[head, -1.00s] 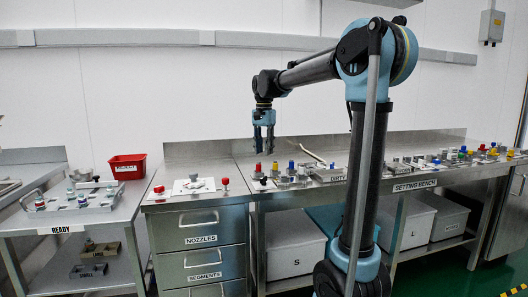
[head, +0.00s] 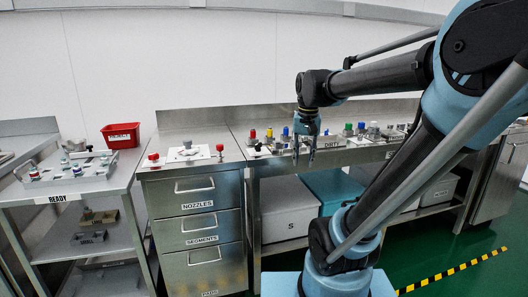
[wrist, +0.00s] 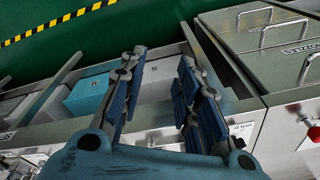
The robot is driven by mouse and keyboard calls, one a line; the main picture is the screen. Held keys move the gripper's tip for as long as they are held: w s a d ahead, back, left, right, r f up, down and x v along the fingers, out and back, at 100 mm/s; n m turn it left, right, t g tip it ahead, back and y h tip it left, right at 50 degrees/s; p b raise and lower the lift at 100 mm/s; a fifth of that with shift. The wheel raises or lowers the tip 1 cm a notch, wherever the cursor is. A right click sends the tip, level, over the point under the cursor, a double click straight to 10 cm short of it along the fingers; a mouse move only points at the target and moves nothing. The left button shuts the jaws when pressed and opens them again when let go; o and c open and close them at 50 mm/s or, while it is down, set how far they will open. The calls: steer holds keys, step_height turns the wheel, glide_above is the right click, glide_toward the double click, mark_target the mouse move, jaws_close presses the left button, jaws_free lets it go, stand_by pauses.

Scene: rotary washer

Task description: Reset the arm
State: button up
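My gripper (head: 305,150) hangs fingers-down in front of the long bench in the head view, with my arm reaching in from the right. In the wrist view my gripper (wrist: 157,95) has its two blue-padded fingers spread apart, with nothing between them. Behind the fingers the wrist view shows the bench front, bins and drawers below.
The setting bench (head: 375,150) carries several small coloured parts along its top. A drawer cabinet (head: 197,230) stands left of it, with red knobs on top. A ready table (head: 70,195) and a red bin (head: 121,134) are further left. A yellow-black floor stripe (head: 455,270) lies right.

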steer(key=s+d+f+n+t, duration=0.1)
steer(key=s+d+f, duration=0.4)
steer(key=s+f, duration=0.8)
step_height(320, 180, down, 2)
steer(key=shift+d+f+n, duration=0.25)
steer(key=shift+n, duration=0.55)
steer(key=shift+s, duration=0.1)
